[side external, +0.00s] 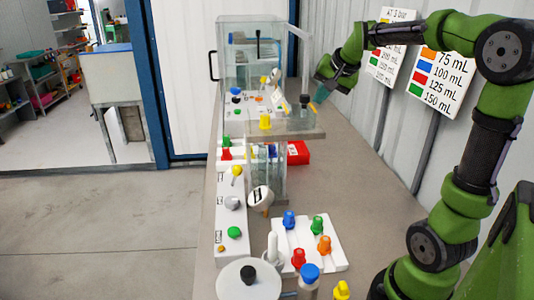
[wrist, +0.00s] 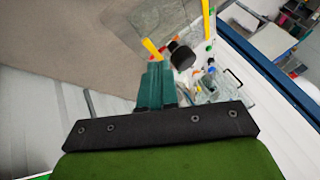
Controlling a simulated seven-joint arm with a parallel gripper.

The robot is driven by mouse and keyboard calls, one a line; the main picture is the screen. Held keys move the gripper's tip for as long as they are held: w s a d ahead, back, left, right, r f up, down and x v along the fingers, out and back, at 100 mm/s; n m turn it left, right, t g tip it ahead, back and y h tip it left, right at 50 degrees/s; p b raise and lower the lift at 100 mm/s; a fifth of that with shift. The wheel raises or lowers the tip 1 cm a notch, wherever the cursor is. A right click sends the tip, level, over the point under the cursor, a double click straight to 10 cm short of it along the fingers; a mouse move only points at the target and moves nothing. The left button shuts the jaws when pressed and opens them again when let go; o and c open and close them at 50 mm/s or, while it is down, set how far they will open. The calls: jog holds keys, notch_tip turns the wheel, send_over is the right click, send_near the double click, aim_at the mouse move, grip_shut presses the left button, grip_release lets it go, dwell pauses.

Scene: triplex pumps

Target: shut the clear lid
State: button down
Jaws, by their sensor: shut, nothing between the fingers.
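In the side view a clear box (side external: 235,58) with a black handle (side external: 212,65) stands at the far end of the bench. A pale see-through panel (side external: 299,33) slants at its upper right; it may be the raised lid, but I cannot tell. My gripper (side external: 321,95) is shut and empty, right of a black knob (side external: 304,101) on the raised clear stand (side external: 300,134). In the wrist view the teal fingers (wrist: 155,68) are together, with the black knob (wrist: 182,57) just beyond them at the right. I cannot tell whether they touch it.
Yellow strips (wrist: 152,49) lie close ahead of the fingers in the wrist view. A white tray with coloured knobs (side external: 306,244) and a white control strip (side external: 231,207) are nearer. A red box (side external: 298,152) sits under the stand. Volume signs (side external: 440,80) stand behind my arm.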

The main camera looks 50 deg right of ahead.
jog(key=shift+w+a, duration=0.15)
jog(key=shift+w, duration=0.2)
jog(key=w+a, duration=0.7)
jog(key=shift+w+a, duration=0.15)
jog(key=s+r, duration=0.8)
jog(key=s, duration=0.2)
jog(key=s+a+f+n+y, duration=0.2)
jog(key=s+a+f+n, duration=0.2)
jog(key=a+f, duration=0.3)
jog(key=s+a+f+n+y, duration=0.2)
jog(key=s+a+f+n, duration=0.3)
jog(key=a, duration=0.5)
notch_tip(320, 180, down, 2)
jog(key=shift+s+f+y, duration=0.1)
jog(key=shift+s+y, duration=0.2)
jog(key=shift+s, duration=0.65)
